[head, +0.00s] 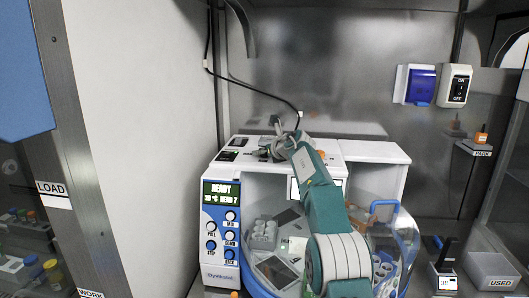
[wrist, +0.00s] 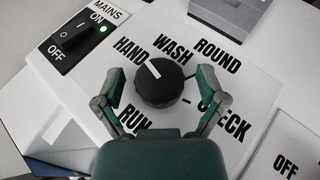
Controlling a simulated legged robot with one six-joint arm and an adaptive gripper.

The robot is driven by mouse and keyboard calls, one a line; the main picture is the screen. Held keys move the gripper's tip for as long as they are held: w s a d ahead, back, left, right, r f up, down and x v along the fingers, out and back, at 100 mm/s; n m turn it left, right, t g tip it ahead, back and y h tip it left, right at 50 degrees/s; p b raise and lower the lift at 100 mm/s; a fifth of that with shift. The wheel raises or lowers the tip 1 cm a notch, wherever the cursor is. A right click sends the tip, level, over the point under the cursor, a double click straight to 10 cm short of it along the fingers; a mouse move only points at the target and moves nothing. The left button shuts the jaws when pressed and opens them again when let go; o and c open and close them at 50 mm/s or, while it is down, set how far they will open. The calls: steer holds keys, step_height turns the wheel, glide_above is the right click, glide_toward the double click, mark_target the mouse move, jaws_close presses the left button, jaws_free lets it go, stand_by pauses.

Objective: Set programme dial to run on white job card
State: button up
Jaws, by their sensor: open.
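The programme dial (wrist: 160,88) is a black round knob on the machine's white top panel in the wrist view. The RUN label (wrist: 136,117) is at the lower left, CHECK at the lower right and ROUND at the upper right. My gripper (wrist: 160,76) is open, with one finger on each side of the dial and a visible gap on both sides. In the head view my gripper (head: 279,146) is over the machine top, and the dial is hard to make out. I cannot identify a white job card with certainty.
A MAINS switch (wrist: 82,37) with a green mark sits left of the dial. A clear lid (head: 405,245) stands right of my arm. A USED bin (head: 492,268) is at far right.

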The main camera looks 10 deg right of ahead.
steer(key=c, duration=1.2)
steer(key=shift+o, duration=0.2)
steer(key=shift+a+m+h, duration=0.15)
steer(key=shift+m+h, duration=0.35)
steer(key=shift+h, duration=0.1)
steer(key=shift+m+t+h, duration=0.3)
steer(key=shift+m+h, duration=0.5)
steer(key=shift+h, duration=0.3)
